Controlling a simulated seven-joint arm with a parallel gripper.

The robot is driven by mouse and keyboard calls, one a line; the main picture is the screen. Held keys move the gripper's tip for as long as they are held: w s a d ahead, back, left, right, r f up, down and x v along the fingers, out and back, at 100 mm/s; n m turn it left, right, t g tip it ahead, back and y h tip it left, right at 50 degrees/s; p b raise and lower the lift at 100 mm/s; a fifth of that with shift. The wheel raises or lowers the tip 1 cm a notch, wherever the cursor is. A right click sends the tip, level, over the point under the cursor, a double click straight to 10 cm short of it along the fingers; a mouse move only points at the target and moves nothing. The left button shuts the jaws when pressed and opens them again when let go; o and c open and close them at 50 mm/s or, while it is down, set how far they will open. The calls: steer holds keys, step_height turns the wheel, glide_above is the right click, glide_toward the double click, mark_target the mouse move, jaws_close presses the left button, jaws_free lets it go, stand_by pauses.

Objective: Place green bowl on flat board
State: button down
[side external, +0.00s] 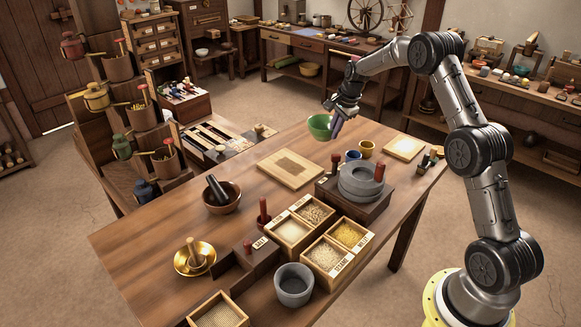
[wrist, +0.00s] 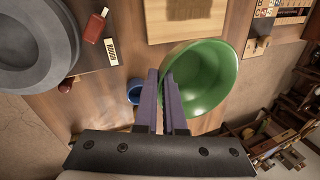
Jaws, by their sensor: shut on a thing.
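The green bowl (side external: 318,127) is at the far edge of the table in the side view, close to upright. My gripper (side external: 336,124) is at its right side there. In the wrist view the fingers (wrist: 163,78) are shut on the left rim of the bowl (wrist: 208,85). I cannot tell whether its base touches the table. The flat board (side external: 278,170), pale with a darker square in the middle, lies on the table nearer the camera than the bowl. It shows in part at the top of the wrist view (wrist: 160,28). Nothing stands on it.
A grey stone quern (side external: 362,180) stands right of the board. A second pale board (side external: 404,147) lies at far right. Grain boxes (side external: 350,235) and a wooden mortar (side external: 222,200) are nearer the camera.

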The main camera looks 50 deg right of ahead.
steer(key=w+a+f+n, duration=0.1)
steer(key=w+a+n, duration=0.1)
steer(key=w+a, duration=0.35)
glide_toward(303, 174)
steer(key=shift+w+d+f+y, duration=0.15)
steer(key=shift+w+f, duration=0.15)
steer(key=shift+f, duration=0.65)
steer(key=shift+w+a+f+y, duration=0.15)
steer(key=shift+w+f, duration=0.1)
steer(key=shift+f, duration=0.65)
steer(key=shift+d, duration=0.1)
steer(key=c, duration=1.5)
jaws_free()
steer(key=shift+f, duration=0.2)
steer(key=o, duration=0.5)
